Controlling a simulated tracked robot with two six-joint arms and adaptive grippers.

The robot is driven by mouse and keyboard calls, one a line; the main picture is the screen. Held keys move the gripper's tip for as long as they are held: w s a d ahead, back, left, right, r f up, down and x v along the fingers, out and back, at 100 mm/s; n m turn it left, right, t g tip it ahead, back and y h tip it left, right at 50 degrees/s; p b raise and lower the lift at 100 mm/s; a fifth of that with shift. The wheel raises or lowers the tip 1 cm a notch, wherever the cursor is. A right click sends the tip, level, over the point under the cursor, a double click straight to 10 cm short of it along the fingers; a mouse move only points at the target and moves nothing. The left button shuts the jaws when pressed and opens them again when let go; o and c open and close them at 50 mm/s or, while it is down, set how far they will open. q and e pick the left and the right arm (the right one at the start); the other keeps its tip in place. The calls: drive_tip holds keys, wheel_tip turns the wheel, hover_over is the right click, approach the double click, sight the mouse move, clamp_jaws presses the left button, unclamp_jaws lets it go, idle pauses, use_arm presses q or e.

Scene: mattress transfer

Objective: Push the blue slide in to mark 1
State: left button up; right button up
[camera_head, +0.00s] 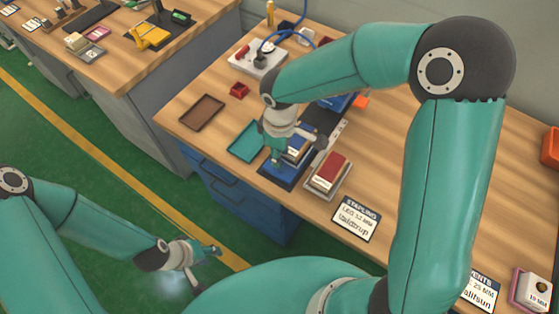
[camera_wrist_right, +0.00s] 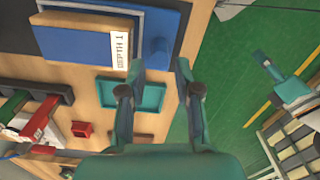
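The blue slide (camera_wrist_right: 85,42) carries a pale, scale-like label (camera_wrist_right: 119,48) along one edge, with a round blue knob (camera_wrist_right: 154,52) beside it. In the head view the slide (camera_head: 300,141) is partly hidden behind my right gripper (camera_head: 284,154). In the right wrist view, my right gripper (camera_wrist_right: 160,66) is open with nothing clasped. The knob appears between its fingertips, nearer the left one; I cannot tell whether they touch. Mark 1 is too small to read. My left gripper (camera_head: 210,266) is open and empty above the green floor, off the bench.
A teal tray (camera_head: 245,142) and a brown tray (camera_head: 203,112) lie left of the slide. A red-topped block (camera_head: 330,171) sits close on its right, with a stapling card (camera_head: 356,218) beyond. A small red box (camera_head: 239,90) stands behind the trays.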

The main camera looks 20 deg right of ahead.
drive_tip(key=shift+f, duration=2.5)
clamp_jaws()
